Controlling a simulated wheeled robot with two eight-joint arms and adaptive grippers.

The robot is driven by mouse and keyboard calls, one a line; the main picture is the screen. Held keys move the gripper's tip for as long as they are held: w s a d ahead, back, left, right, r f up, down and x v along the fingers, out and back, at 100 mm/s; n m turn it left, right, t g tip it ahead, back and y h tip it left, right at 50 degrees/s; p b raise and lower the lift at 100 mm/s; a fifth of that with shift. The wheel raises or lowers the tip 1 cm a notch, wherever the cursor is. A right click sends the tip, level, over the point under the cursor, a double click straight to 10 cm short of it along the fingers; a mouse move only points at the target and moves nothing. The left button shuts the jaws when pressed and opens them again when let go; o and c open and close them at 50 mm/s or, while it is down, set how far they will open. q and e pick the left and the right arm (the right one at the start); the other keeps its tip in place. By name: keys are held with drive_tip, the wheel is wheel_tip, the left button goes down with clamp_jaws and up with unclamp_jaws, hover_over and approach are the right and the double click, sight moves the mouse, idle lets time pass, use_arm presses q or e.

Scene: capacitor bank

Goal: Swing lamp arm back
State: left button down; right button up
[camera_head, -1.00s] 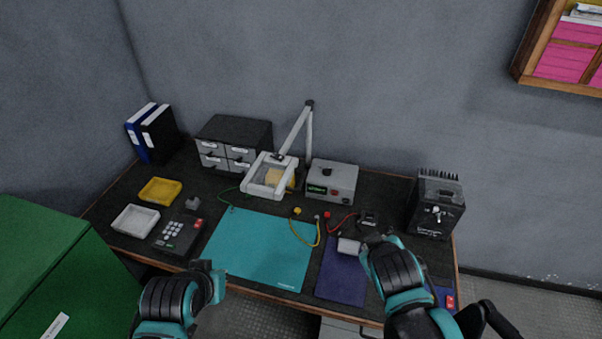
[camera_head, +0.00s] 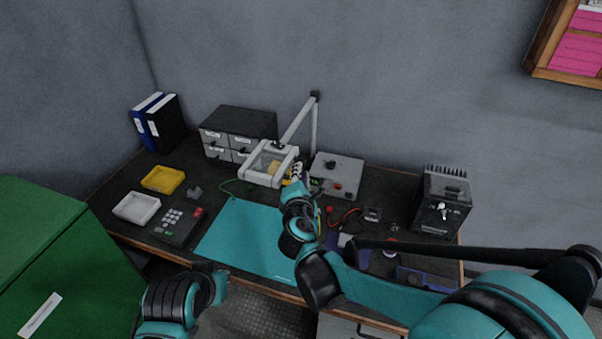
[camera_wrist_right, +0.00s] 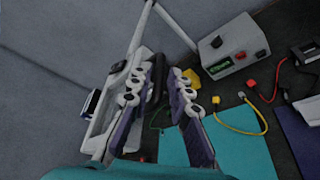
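The lamp has a white jointed arm (camera_head: 296,124) rising to a dark elbow, with a white square frame head (camera_head: 259,178) over the desk. Its arm also shows in the wrist view (camera_wrist_right: 140,38), with the head (camera_wrist_right: 100,130) at the left. My right gripper (camera_head: 297,173) is at the right side of the lamp head. In the wrist view its fingers (camera_wrist_right: 164,112) are apart, with the left finger overlapping the lamp head's edge. I cannot tell whether they touch. My left forearm shows at the bottom of the head view, but its gripper fingers do not.
A grey power box (camera_head: 337,170) stands right of the lamp and a drawer unit (camera_head: 238,122) behind its left. A yellow tray (camera_head: 163,180), a white tray (camera_head: 136,207) and a keypad (camera_head: 176,226) are at the left. A black device (camera_head: 441,205) stands at the right.

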drive_tip(key=shift+x, duration=1.1)
clamp_jaws()
